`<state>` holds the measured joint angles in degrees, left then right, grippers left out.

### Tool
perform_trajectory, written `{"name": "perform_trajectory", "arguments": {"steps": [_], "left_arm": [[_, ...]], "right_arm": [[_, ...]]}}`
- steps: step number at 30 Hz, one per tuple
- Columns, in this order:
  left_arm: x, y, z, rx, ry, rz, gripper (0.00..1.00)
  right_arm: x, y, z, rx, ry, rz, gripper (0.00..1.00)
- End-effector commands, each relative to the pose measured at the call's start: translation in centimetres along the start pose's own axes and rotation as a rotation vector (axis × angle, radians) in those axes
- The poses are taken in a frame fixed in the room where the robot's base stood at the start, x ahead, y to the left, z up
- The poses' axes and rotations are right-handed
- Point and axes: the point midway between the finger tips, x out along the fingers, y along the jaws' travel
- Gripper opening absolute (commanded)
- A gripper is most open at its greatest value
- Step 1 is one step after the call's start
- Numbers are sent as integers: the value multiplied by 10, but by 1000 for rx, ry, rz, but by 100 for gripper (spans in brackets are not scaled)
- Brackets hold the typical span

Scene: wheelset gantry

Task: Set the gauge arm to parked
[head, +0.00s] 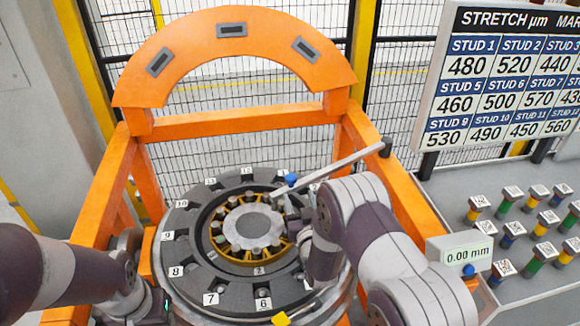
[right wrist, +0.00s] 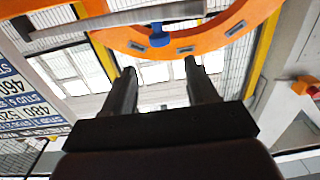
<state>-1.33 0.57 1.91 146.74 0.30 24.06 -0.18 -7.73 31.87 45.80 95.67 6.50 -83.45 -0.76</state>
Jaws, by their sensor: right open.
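The gauge arm (head: 345,162) is a grey bar that reaches from a dark pivot at the right frame post to over the studded wheel hub. A blue knob (head: 290,179) sits near its inner end; the knob also shows in the right wrist view (right wrist: 155,43), with the bar above it. My right gripper (head: 297,200) is near the knob, partly hidden by my arm in the head view. In the right wrist view its two fingers (right wrist: 160,75) are apart and empty, with the knob beyond and between them. My left arm ends at lower left; its fingers cannot be made out.
The dark numbered ring (head: 187,250) surrounds the hub inside the orange gantry frame (head: 235,118). A display (head: 460,253) reads 0.00 mm at the right. Several coloured studs (head: 510,232) stand on a grey bench under the stretch board (head: 505,80). Mesh fence stands behind.

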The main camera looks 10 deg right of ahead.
Motion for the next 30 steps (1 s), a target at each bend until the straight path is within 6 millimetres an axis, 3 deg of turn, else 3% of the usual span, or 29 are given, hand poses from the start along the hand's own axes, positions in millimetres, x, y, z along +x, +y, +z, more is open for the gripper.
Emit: {"name": "perform_trajectory", "arguments": {"steps": [3, 9, 15, 23, 24, 29, 30], "left_arm": [[-17, 0, -2, 0, 1, 0, 43], [-29, 0, -4, 0, 1, 0, 43], [-33, 0, -4, 0, 1, 0, 43], [-32, 0, -4, 0, 1, 0, 43], [-32, 0, -4, 0, 1, 0, 43], [-32, 0, -4, 0, 1, 0, 43], [-32, 0, -4, 0, 1, 0, 43]], "right_arm": [[33, 0, -6, 1, 2, 1, 58], [74, 0, -4, 0, 1, 0, 58], [93, 0, -1, 0, -2, 0, 58], [95, 0, 0, 0, -1, 0, 58], [95, 0, 0, 0, -1, 0, 55], [95, 0, -1, 0, 0, 0, 3], [95, 0, -1, 0, 0, 0, 0]]}}
